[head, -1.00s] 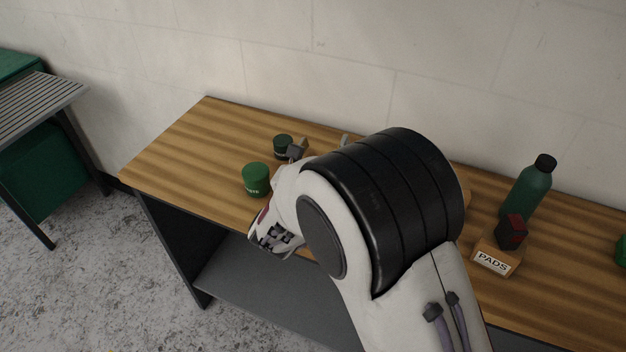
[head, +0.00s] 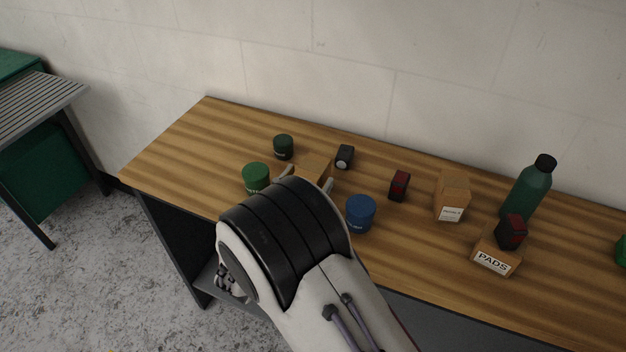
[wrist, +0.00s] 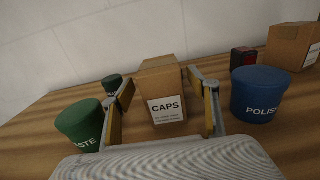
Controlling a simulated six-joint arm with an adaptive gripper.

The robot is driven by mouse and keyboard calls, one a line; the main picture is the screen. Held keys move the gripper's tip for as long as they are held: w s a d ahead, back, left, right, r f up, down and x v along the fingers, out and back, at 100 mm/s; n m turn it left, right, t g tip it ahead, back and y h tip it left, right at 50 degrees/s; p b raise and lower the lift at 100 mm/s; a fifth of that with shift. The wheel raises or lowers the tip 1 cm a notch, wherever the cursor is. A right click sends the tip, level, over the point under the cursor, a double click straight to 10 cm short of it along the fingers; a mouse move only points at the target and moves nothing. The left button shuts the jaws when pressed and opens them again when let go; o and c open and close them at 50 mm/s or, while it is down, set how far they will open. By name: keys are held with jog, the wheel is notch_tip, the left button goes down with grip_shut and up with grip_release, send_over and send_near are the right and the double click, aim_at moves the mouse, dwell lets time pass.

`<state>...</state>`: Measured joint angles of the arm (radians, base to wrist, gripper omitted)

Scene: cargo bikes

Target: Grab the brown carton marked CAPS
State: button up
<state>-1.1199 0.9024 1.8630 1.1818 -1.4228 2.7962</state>
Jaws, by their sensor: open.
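The brown carton marked CAPS (wrist: 163,85) stands upright on the wooden bench, its white label facing the wrist camera. In the head view the carton (head: 315,167) is partly hidden behind my arm. My gripper (wrist: 163,98) is open, with one finger on each side of the carton in the wrist view. Gaps show between the fingers and the carton sides, and nothing is held. In the head view only the fingertips of my gripper (head: 309,178) show past my arm.
A green tub (head: 256,178) stands left of the carton and a blue POLISH tub (head: 360,213) right. A dark green tub (head: 283,147) and a black object (head: 344,157) stand behind.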

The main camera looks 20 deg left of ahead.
aim_at(322, 161)
jog(key=shift+w, duration=0.1)
jog(key=shift+w, duration=1.25)
jog(key=shift+w+d, duration=0.15)
jog(key=shift+w, duration=1.15)
jog(key=shift+w+d, duration=0.1)
jog(key=shift+w, duration=1.2)
jog(key=c, duration=1.4)
